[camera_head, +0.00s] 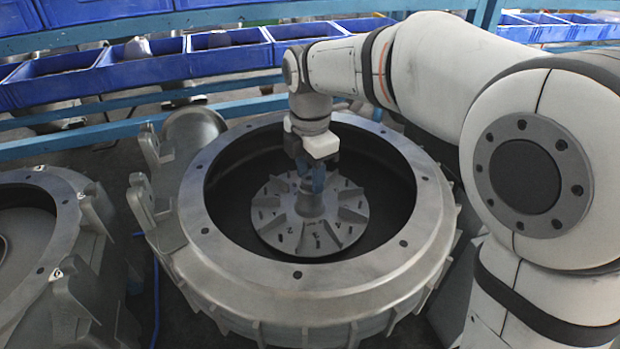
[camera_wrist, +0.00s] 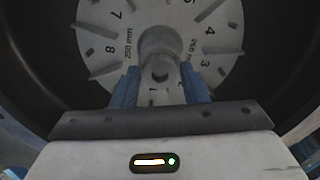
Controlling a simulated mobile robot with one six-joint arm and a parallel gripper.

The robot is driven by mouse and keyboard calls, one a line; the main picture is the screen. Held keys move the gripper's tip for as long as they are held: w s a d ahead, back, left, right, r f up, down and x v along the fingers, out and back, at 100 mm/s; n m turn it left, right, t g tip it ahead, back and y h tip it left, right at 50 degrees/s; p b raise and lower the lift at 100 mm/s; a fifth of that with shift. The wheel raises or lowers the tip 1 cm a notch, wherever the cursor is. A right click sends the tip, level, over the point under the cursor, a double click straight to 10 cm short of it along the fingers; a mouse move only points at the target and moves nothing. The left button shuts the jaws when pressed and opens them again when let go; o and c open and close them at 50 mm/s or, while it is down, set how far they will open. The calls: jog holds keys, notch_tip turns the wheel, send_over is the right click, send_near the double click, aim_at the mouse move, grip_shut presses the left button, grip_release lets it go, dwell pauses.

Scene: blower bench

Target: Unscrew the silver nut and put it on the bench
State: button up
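The grey bladed impeller wheel (camera_head: 345,208) sits inside the round metal housing (camera_head: 200,225), and its numbered face (camera_wrist: 100,15) fills the upper wrist view. At its centre is a raised round hub. What looks like the silver nut (camera_wrist: 160,72) is on the hub's end, dull grey and hard to tell from the hub. My gripper (camera_head: 311,182) points down into the housing over the hub. In the wrist view its two blue fingers (camera_wrist: 160,80) stand apart on either side of the nut, with narrow gaps seeming to show. The head view hides most of the nut behind the fingers.
The housing's raised rim surrounds my gripper. Lugs (camera_head: 143,200) stick out at its left. A second housing (camera_head: 60,225) stands at the left. Blue bins (camera_head: 140,72) line a rack behind. No clear bench surface shows.

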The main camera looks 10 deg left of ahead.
jog(key=m, duration=0.6)
jog(key=shift+m+p, duration=0.3)
jog(key=m, duration=0.5)
jog(key=shift+m, duration=0.4)
jog(key=shift+c, duration=0.6)
jog(key=c, duration=0.6)
jog(key=n+p, duration=0.1)
jog(key=n, duration=1.1)
jog(key=shift+c, duration=0.2)
jog(key=n+p, duration=0.1)
jog(key=n, duration=0.5)
jog(key=shift+n, duration=0.4)
jog(key=n, duration=0.6)
jog(key=shift+n, duration=0.3)
